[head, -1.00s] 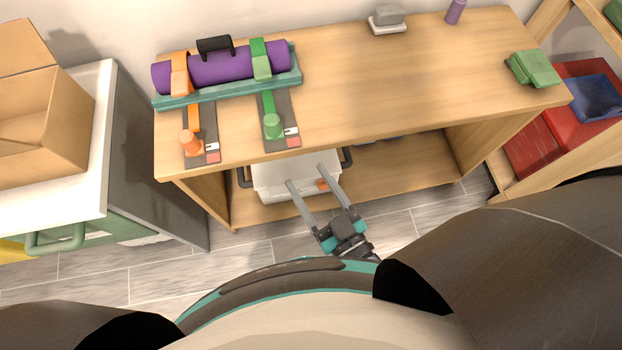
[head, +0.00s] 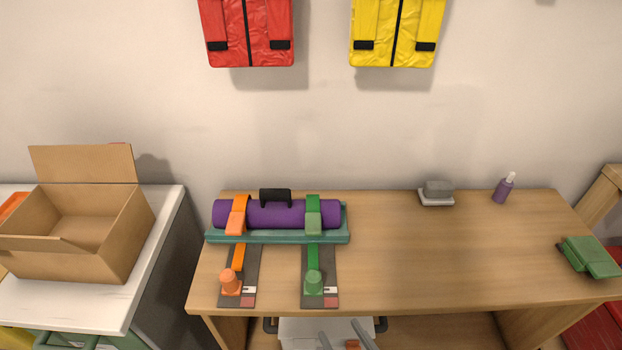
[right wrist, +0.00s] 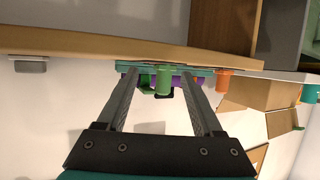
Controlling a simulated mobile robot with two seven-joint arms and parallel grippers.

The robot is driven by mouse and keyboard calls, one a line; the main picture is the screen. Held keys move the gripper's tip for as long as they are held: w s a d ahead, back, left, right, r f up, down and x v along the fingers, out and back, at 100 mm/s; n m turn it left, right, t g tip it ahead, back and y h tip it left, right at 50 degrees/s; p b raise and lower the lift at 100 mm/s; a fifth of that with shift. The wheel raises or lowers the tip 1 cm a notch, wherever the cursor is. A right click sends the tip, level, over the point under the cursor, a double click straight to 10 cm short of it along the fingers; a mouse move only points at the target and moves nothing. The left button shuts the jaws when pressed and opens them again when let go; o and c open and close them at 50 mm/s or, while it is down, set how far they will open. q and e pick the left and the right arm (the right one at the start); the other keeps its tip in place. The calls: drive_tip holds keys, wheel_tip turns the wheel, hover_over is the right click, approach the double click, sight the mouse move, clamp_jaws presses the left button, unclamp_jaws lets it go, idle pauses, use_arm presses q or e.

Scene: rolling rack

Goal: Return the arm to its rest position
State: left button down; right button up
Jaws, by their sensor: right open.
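My right gripper (head: 343,335) shows only by its two grey fingers at the bottom edge of the head view, in front of the wooden table (head: 430,260). In the right wrist view its fingers (right wrist: 158,75) are spread apart with nothing held between them. Past them, the table edge and the green knob (right wrist: 164,80) appear. My left gripper is in neither view.
On the table, a purple roll (head: 270,214) lies in a teal tray (head: 280,238) under orange and green straps. A grey-white block (head: 436,193), a purple bottle (head: 503,188) and a green bundle (head: 590,257) stand right. An open cardboard box (head: 70,245) is left. A white bin (head: 300,334) is below.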

drive_tip(key=s+d+r+m+g+h, duration=0.2)
drive_tip(key=s+d+r+g+h, duration=0.25)
drive_tip(key=s+d+g, duration=0.45)
wheel_tip(320, 180, down, 22)
drive_tip(key=w+d, duration=0.1)
drive_tip(key=d, duration=0.2)
drive_tip(key=s+d+f, duration=0.2)
drive_tip(key=s+f, duration=0.4)
drive_tip(key=f, duration=0.1)
drive_tip(key=s+d+f+g, duration=0.1)
drive_tip(key=s+d+f, duration=0.1)
drive_tip(key=s+f, duration=0.4)
drive_tip(key=shift+s+d+f+h, duration=0.15)
drive_tip(key=shift+d+f+h, duration=0.25)
drive_tip(key=shift+f, duration=0.15)
idle(0.8)
